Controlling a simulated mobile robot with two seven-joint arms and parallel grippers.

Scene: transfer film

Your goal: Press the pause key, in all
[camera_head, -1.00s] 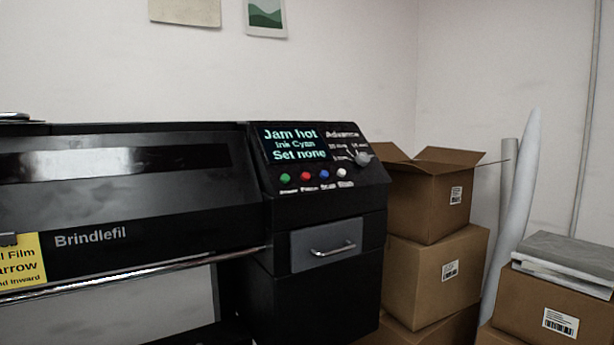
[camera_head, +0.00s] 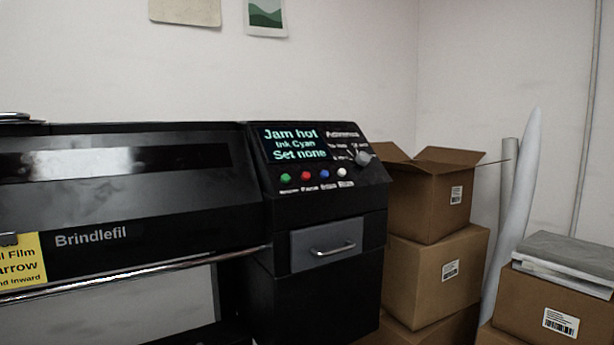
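A black Brindlefil printer (camera_head: 150,185) fills the left and middle. Its slanted control panel (camera_head: 318,158) has a lit screen (camera_head: 292,144) reading "Jam hot", "Ink Cyan", "Set none". Below the screen is a row of keys: green (camera_head: 286,178), red (camera_head: 305,176), blue (camera_head: 325,174) and white (camera_head: 342,172). The small labels under them are blurred; the one under the red key may read "Pause". A grey knob (camera_head: 362,158) sits on the panel's right under a label that looks like "Advance". Neither of my grippers is in view.
A drawer (camera_head: 300,250) with a metal handle is below the panel. Stacked cardboard boxes (camera_head: 430,265) stand close to the printer's right. White rolls (camera_head: 515,205) lean on the wall, and another box (camera_head: 555,300) carries grey sheets. A metal bar (camera_head: 130,277) runs along the printer's front.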

